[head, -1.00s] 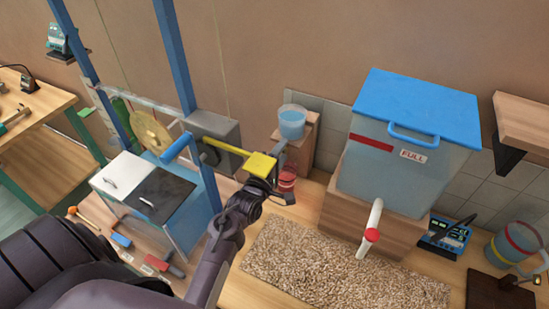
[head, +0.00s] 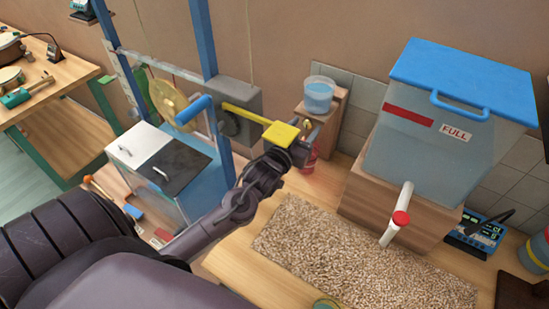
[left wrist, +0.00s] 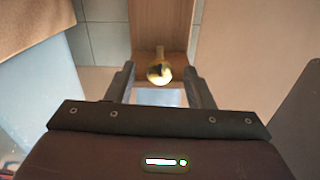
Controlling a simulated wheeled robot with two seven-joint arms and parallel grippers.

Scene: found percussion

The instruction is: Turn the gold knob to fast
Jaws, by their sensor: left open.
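The gold knob (head: 307,125) shows small in the head view, on the front of a wooden block (head: 328,123) under a small water bucket. In the left wrist view the round gold knob (left wrist: 160,72) sits between the two finger ends, with a gap on either side. My left gripper (head: 304,138) is open and empty at the knob, just right of the yellow lever end. It also shows in the left wrist view (left wrist: 160,82) with fingers spread. I cannot read any speed marking. My right gripper is not in view.
The yellow lever (head: 281,134) lies close beside my left gripper. A red container (head: 309,160) stands just below it. A blue-lidded tank (head: 425,145) on a wooden block stands to the right, with a white spout (head: 397,215) over a grain-covered mat (head: 350,255).

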